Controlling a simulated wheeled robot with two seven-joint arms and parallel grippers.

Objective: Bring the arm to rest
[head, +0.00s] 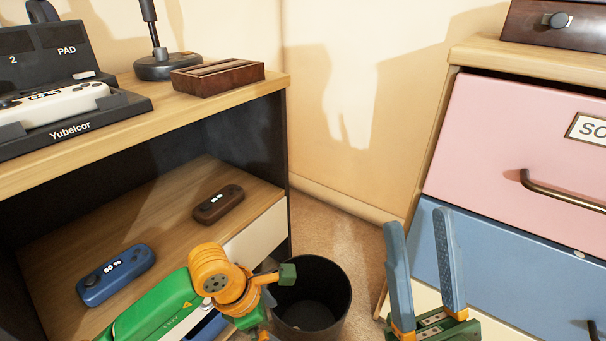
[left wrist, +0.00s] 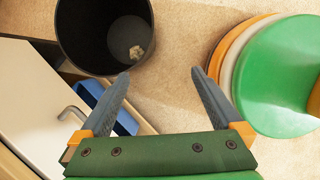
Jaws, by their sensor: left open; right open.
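My right gripper (head: 416,219) is in the lower right of the head view. Its two blue fingers point up, spread apart with nothing between them, in front of the drawer unit. My left arm comes in from the lower left of the head view, in front of the desk's lower shelf. Its fingers cannot be made out there. In the left wrist view my left gripper (left wrist: 161,75) is open and empty, above the carpet and beside the black bin (left wrist: 68,35). The bin also shows in the head view (head: 338,314), just right of my left arm.
A desk (head: 235,98) at left bears a docked white controller (head: 62,103) and a dark wooden block (head: 218,77). Blue (head: 116,274) and brown (head: 218,204) controllers lie on its lower shelf. A drawer unit (head: 520,130) stands right. A crumpled scrap (left wrist: 136,52) lies in the bin.

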